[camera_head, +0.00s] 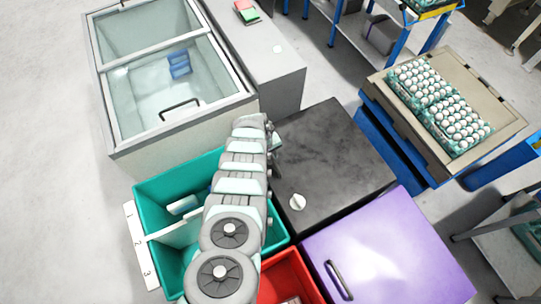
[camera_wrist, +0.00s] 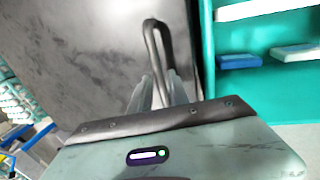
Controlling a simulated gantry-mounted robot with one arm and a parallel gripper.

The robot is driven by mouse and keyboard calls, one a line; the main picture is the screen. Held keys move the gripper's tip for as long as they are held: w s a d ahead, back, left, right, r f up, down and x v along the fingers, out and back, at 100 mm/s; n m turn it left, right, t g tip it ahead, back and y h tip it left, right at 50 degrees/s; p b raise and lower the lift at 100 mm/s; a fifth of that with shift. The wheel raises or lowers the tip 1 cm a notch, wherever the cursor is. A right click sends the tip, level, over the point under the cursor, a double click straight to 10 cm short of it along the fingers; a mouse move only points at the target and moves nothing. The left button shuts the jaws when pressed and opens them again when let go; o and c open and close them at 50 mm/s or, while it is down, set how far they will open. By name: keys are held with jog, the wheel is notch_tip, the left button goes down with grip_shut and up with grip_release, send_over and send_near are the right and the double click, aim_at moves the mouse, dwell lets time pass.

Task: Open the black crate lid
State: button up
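The black crate's lid (camera_head: 335,160) is dark and marbled, and it lies flat and closed in the middle of the head view. It also fills the upper left of the wrist view (camera_wrist: 90,60). Its dark loop handle (camera_wrist: 153,40) stands out from it in the wrist view. My gripper (camera_wrist: 161,85) has its two pale fingers on either side of the lower handle, close to it. I cannot tell whether they press on it. In the head view my arm runs over the teal crate to the lid's left edge and hides the handle and fingertips.
A teal crate (camera_head: 150,190) stands left of the black crate, a red crate (camera_head: 290,270) below and a purple lid (camera_head: 385,250) at lower right. A glass-topped chest (camera_head: 180,130) is upper left. Egg trays (camera_head: 440,105) lie on a stand at right.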

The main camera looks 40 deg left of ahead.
grip_shut()
dwell(1.1)
